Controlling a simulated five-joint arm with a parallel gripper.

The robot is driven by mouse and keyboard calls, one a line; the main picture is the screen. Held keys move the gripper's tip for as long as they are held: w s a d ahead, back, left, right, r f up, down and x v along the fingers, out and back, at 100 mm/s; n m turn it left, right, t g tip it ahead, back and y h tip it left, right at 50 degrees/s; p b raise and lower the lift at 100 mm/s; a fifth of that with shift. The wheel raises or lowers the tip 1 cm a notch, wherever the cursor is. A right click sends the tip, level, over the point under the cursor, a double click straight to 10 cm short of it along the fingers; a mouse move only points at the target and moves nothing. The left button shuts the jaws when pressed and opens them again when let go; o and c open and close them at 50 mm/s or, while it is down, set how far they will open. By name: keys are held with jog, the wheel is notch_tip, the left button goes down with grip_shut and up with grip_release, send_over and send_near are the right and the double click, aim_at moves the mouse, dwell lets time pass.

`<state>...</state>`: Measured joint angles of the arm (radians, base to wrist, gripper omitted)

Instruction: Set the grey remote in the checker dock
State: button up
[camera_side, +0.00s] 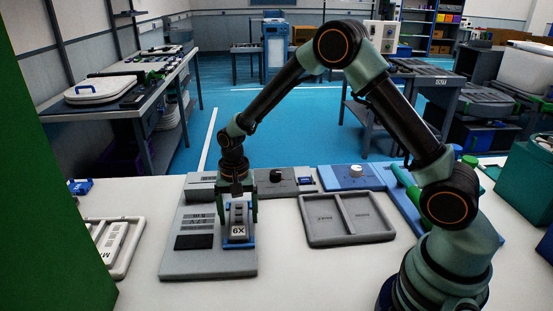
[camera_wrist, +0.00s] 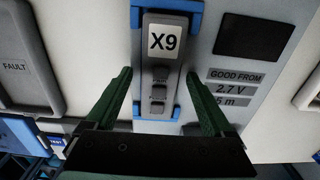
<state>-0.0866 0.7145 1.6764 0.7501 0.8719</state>
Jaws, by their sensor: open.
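The grey remote (camera_wrist: 161,75) has an X9 label and several buttons. It lies between the blue end brackets of the checker dock (camera_wrist: 157,112) in the wrist view, and looks seated there. My gripper (camera_wrist: 159,73) is open, with one green finger on each side of the remote and a visible gap to both. In the side view my gripper (camera_side: 238,207) hangs low over the dock, partly hiding the remote.
The checker board has a dark display (camera_wrist: 254,36) and printed voltage text. A grey two-compartment tray (camera_side: 348,240) stands to the right in the side view. Another pale tray (camera_side: 131,250) with labelled items is at left.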

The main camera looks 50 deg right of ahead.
aim_at(239, 218)
notch_tip(239, 218, up, 12)
jog(key=s+d+r+n+t, duration=0.2)
jog(key=s+r+n, duration=0.2)
jog(key=s, duration=0.4)
jog(key=s+d+r+n+t, duration=0.2)
jog(key=s+r+n, duration=0.3)
jog(key=s, duration=0.3)
jog(key=shift+s+r+t, duration=0.2)
jog(key=shift+r+t, duration=0.55)
jog(key=shift+t, duration=0.05)
dwell(0.4)
